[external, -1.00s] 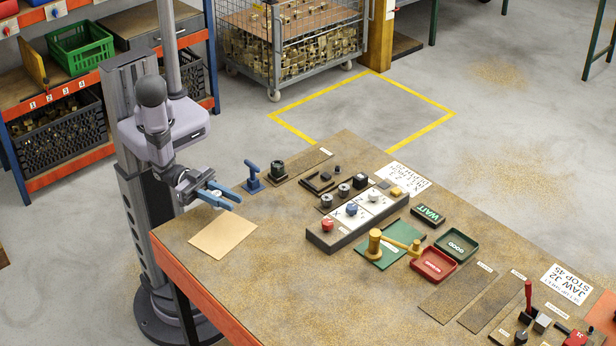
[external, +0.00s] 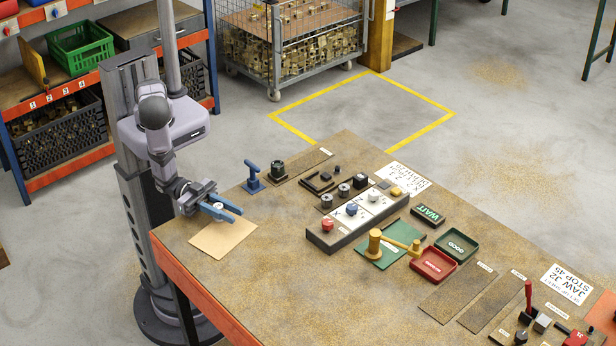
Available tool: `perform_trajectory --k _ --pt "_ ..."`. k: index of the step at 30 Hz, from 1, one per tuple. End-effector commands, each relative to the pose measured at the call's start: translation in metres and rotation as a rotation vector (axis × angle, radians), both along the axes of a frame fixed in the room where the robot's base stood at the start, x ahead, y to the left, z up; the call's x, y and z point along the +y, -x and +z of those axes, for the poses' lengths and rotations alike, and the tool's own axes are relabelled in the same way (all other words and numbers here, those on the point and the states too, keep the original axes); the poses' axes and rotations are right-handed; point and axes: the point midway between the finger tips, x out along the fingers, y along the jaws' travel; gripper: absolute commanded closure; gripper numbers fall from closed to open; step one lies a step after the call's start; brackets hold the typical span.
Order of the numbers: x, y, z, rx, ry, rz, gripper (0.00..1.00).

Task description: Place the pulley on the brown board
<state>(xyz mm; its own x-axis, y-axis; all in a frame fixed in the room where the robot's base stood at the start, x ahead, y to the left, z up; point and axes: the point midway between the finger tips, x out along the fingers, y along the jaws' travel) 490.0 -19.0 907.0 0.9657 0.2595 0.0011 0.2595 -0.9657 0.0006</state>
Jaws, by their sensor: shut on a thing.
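My gripper (external: 228,211), with blue fingers, is low over the far edge of a flat tan-brown board (external: 222,238) at the table's left end. It is shut on a small pale grey piece, the pulley (external: 218,206), of which only a bit shows between the fingers. The fingers hide most of it. I cannot tell whether the pulley touches the board. The rest of the board is bare.
A blue clamp-like stand (external: 253,178) and a dark round part (external: 277,169) stand behind the gripper. The table's front left is clear.

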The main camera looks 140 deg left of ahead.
Motion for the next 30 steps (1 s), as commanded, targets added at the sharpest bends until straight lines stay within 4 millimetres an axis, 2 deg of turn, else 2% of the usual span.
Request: perform_trajectory --k 8,9,11,24,30 --pt "0.000 0.000 -0.004 0.000 0.000 0.000 1.00" --pt "0.000 0.000 -0.004 0.001 0.000 0.000 0.73" --pt "0.000 0.000 -0.003 0.001 0.000 0.000 0.59" --pt "0.000 0.000 0.001 0.001 0.000 0.000 0.59" --pt "-0.007 0.019 -0.003 0.004 -0.001 -0.005 0.59"
